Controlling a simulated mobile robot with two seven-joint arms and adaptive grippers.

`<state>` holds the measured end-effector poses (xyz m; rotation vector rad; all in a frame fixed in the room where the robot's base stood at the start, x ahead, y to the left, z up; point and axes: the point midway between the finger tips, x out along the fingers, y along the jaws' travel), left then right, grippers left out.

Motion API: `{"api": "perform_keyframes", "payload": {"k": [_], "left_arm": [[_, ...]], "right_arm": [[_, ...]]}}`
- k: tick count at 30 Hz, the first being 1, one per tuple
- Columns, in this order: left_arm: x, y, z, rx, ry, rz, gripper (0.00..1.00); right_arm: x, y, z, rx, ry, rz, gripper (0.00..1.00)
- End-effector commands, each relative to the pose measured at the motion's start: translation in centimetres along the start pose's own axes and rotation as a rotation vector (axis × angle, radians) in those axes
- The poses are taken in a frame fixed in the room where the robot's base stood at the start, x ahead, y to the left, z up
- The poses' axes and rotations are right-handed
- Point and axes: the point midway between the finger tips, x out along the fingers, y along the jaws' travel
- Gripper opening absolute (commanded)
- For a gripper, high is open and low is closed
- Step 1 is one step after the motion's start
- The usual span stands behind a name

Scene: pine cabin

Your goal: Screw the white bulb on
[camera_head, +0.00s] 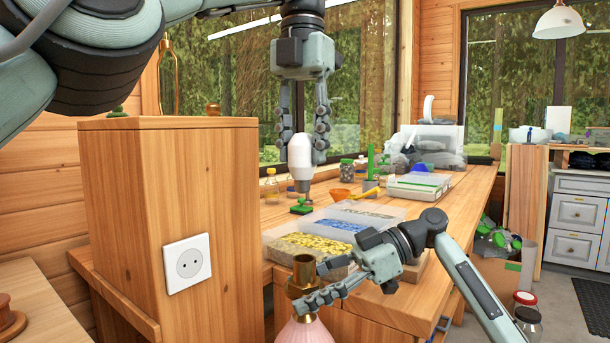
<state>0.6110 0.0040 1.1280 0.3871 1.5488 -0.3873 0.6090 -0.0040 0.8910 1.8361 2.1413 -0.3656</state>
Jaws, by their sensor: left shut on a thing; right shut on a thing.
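The white bulb (301,154) is held upright between the fingers of my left gripper (302,138), with its narrow end pointing down. My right gripper (318,282) is shut on the brass neck of a lamp (303,272) with a pink body (303,331) at the bottom edge of the view. The lamp's open top faces up. In the picture the bulb is above the brass neck and apart from it, nearly in line; the depth between them is hard to tell. The lamp's lower part is cut off.
A wooden cabinet (165,200) with a white wall socket (187,264) stands to the left. Behind is a workbench (462,192) with a compartment box of yellow and blue pieces (338,226), an orange funnel (339,194) and jars. Free floor shows at the right.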

Motion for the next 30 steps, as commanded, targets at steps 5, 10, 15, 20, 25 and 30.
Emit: {"api": "perform_keyframes", "payload": {"k": [5, 10, 15, 20, 25, 30], "left_arm": [[3.4, 0.4, 0.0, 0.018, 0.022, -0.008, 0.08], [4.7, -0.2, -0.1, 0.049, -0.003, 0.004, 0.08], [4.9, -0.4, 0.0, 0.057, -0.017, 0.009, 0.08], [4.9, -0.4, 0.0, 0.056, -0.016, 0.009, 0.08], [5.0, -0.4, 0.0, 0.056, -0.016, 0.008, 0.08], [6.4, -0.3, 0.0, 0.057, -0.013, 0.008, 0.08]], "right_arm": [[-0.1, 0.0, -0.1, -0.001, 0.001, 0.000, 0.09], [0.0, 0.0, -0.1, -0.001, 0.001, 0.000, 0.09], [0.0, 0.0, -0.1, -0.001, 0.001, 0.000, 0.09], [0.0, 0.0, -0.1, -0.001, 0.001, 0.000, 0.09], [0.0, 0.0, -0.1, -0.001, 0.001, 0.000, 0.09], [0.0, 0.0, -0.1, -0.001, 0.001, 0.000, 0.09]]}}
